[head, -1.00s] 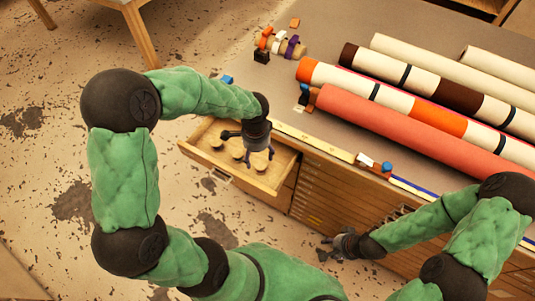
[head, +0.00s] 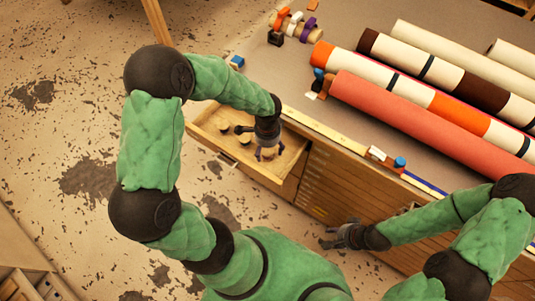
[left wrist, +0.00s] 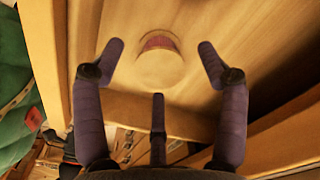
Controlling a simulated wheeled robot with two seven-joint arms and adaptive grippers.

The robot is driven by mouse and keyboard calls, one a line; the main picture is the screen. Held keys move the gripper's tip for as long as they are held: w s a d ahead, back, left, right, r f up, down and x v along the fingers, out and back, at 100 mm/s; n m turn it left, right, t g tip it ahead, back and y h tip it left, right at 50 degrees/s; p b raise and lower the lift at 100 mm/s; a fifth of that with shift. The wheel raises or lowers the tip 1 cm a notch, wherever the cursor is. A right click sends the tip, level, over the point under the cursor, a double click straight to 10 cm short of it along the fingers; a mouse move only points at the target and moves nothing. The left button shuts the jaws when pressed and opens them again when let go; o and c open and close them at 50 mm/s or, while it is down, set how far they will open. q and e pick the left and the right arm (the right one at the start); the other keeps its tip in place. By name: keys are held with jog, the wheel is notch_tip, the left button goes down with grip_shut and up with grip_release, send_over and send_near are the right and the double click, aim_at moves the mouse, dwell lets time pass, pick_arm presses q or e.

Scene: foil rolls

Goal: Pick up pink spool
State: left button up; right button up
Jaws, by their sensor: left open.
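In the left wrist view, a round pale spool with a pink-red band (left wrist: 160,42) lies in the drawer between the spread fingers of my left gripper (left wrist: 160,75). The fingers are open and appear clear of it. In the head view, my left gripper (head: 268,153) is low over the right part of the open wooden drawer (head: 205,125), largely hiding the spool under it. My right gripper (head: 330,237) looks open and empty in front of the cabinet.
Drawer walls stand close around my left gripper. On the cabinet top lie large rolls, including a coral roll (head: 400,110), and a yellow strip (head: 325,132) along the front edge. A rack of small coloured items (head: 292,25) stands at the back. The floor left is clear.

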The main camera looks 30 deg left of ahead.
pick_arm(q)
notch_tip(320, 180, down, 2)
jog(key=shift+f, duration=0.1)
jog(key=c, duration=1.2)
